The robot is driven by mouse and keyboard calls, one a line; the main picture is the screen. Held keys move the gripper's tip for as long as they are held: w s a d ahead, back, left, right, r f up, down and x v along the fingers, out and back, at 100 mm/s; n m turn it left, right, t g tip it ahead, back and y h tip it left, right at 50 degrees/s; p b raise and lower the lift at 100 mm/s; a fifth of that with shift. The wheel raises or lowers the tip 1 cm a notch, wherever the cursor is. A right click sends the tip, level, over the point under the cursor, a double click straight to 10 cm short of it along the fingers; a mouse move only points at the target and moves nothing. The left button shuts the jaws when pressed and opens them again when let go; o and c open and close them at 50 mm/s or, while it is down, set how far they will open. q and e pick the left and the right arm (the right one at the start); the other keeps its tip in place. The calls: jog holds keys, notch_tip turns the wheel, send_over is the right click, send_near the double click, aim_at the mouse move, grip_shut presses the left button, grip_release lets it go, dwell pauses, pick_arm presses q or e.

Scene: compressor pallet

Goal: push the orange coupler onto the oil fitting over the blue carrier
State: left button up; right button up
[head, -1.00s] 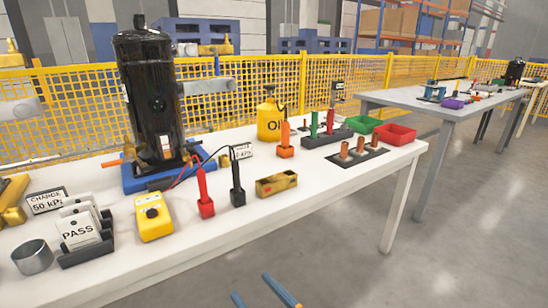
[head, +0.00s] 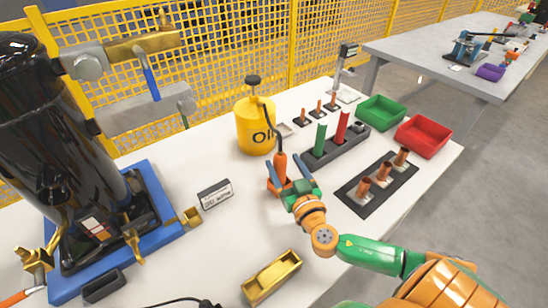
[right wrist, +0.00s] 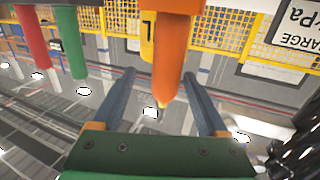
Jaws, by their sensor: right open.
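The orange coupler (head: 281,166) stands upright in its holder beside the yellow oil can, with a dark hose at its top. My right gripper (head: 286,168) is open, with one blue finger on either side of the coupler. In the right wrist view the coupler (right wrist: 172,60) hangs between the spread fingers (right wrist: 163,98); contact cannot be told. A brass fitting (head: 191,215), which looks like the oil fitting, sticks out low on the black compressor (head: 60,130) over the right edge of the blue carrier (head: 160,185). My left gripper is not in view.
The oil can (head: 256,128) stands just behind the coupler. Right of it are a rack (head: 335,148) with green and red tools, a dark tray (head: 350,198) with copper stubs, and green and red bins (head: 424,137). A label stand (head: 215,194) stands between coupler and carrier.

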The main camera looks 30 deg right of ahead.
jog(key=shift+w+a+r, duration=0.1)
jog(key=shift+a+r, duration=0.05)
jog(key=shift+r, duration=0.3)
jog(key=shift+w+r+p, duration=0.3)
jog(key=shift+w+p, duration=0.15)
jog(key=shift+w, duration=0.1)
jog(key=shift+w+r+p, duration=0.25)
jog(key=shift+w+p, duration=0.15)
jog(key=shift+w, duration=0.15)
jog(key=w, duration=0.1)
jog(key=w+f, duration=0.1)
jog(key=shift+w+d+f, duration=0.1)
jog(key=shift+w+d, duration=0.2)
jog(key=shift+d, duration=0.1)
jog(key=shift+s, duration=0.15)
jog(key=shift+c, duration=1.2)
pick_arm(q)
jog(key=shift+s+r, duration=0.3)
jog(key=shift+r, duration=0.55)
pick_arm(e)
grip_shut()
